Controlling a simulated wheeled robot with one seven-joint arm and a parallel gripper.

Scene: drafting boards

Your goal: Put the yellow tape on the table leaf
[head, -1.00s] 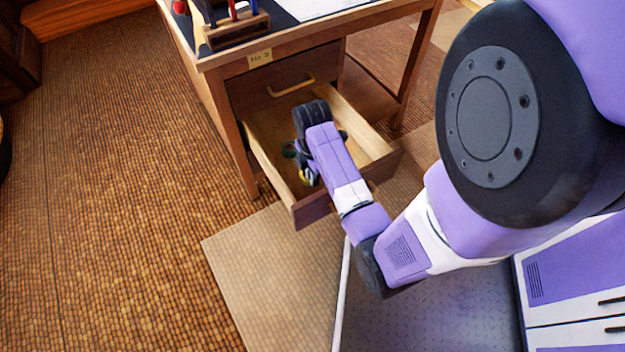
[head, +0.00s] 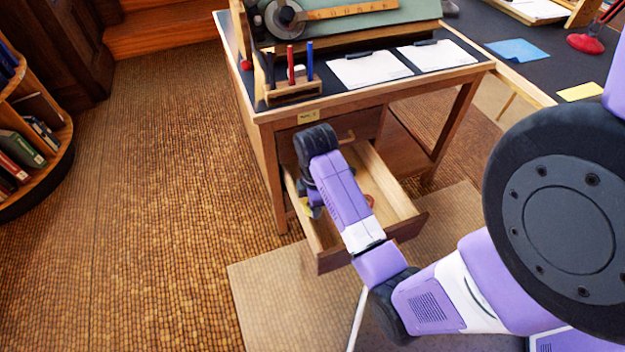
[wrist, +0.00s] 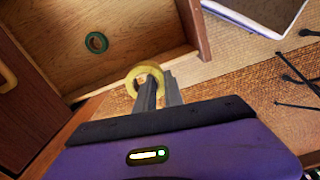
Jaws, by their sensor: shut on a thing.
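The yellow tape (wrist: 137,72) is a ring held at the fingertips of my gripper (wrist: 158,92) in the wrist view. The fingers are shut on its near rim, and it is close to the drawer's edge. In the head view my gripper (head: 314,205) is over the left side of the open drawer (head: 408,230); my wrist hides most of the fingers and the tape. A dark surface with a pale wooden edge (head: 512,82) extends to the right of the desk; I cannot tell for certain that it is the table leaf.
A green tape ring (wrist: 96,42) lies in the drawer. A small orange-red thing (head: 369,200) is also there. The desk top holds a pen holder (head: 292,91) and white papers (head: 368,69). A blue sheet (head: 518,51), yellow sheet (head: 580,92) and red lamp base (head: 585,43) are at right.

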